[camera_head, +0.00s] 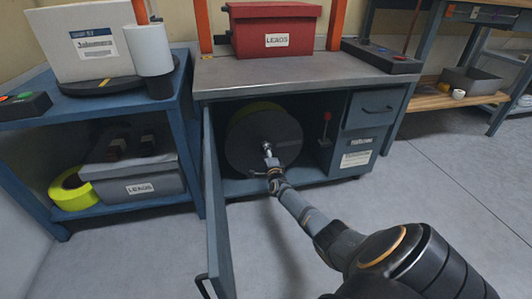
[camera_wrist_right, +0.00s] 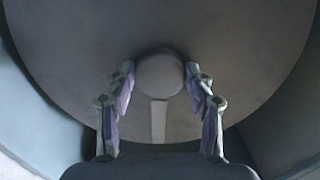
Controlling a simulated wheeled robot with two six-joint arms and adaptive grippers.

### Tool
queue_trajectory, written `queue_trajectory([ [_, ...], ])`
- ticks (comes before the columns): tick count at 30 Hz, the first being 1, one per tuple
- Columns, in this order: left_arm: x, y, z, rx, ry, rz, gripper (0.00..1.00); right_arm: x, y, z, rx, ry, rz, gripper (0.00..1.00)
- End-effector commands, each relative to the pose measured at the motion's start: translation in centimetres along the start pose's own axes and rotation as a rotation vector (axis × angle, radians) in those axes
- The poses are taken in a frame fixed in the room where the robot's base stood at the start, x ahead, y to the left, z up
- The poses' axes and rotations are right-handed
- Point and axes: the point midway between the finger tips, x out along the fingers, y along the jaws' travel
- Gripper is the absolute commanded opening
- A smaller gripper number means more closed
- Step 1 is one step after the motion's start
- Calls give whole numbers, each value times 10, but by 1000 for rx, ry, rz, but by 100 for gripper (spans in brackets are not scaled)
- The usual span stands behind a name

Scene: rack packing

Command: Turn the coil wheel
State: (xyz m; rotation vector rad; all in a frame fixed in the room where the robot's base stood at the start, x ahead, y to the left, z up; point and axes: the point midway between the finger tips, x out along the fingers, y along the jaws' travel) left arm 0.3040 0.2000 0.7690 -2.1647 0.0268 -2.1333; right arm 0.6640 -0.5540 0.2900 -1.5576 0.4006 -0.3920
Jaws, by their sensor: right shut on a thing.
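The coil wheel (camera_head: 250,133) is a large dark grey disc with a yellow-green rim edge behind it. It stands inside the open cabinet under the bench. My right gripper (camera_head: 268,158) reaches into the cabinet in front of the disc. In the right wrist view the disc (camera_wrist_right: 240,50) fills most of the picture. A round knob (camera_wrist_right: 159,75) on its face sits between the two fingers of my right gripper (camera_wrist_right: 159,85), which are shut on it. A pale bar runs down from the knob. My left gripper is out of view.
The cabinet door (camera_head: 216,205) stands open on the left, close to my right arm. A red-topped lever (camera_head: 325,125) stands inside the cabinet, right of the wheel. A drawer unit (camera_head: 370,110) is at the cabinet's right. A blue shelf (camera_head: 120,207) stands left; floor is clear at right.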

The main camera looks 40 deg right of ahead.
Motion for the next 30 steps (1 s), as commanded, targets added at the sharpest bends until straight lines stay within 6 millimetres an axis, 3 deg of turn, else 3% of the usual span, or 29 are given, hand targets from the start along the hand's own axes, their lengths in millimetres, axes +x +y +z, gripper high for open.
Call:
queue_trajectory([
  [9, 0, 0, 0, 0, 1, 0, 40, 0, 1, 1, 0, -1, 2, 0],
  [10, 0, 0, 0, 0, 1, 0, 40, 0, 1, 1, 0, -1, 2, 57],
  [14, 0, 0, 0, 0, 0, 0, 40, 0, 1, 1, 0, -1, 2, 75],
  [25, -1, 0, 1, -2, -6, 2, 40, -2, 0, 0, 0, 0, 0, 76],
  [30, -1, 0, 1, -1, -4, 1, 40, -20, 1, 0, 0, -2, 0, 76],
])
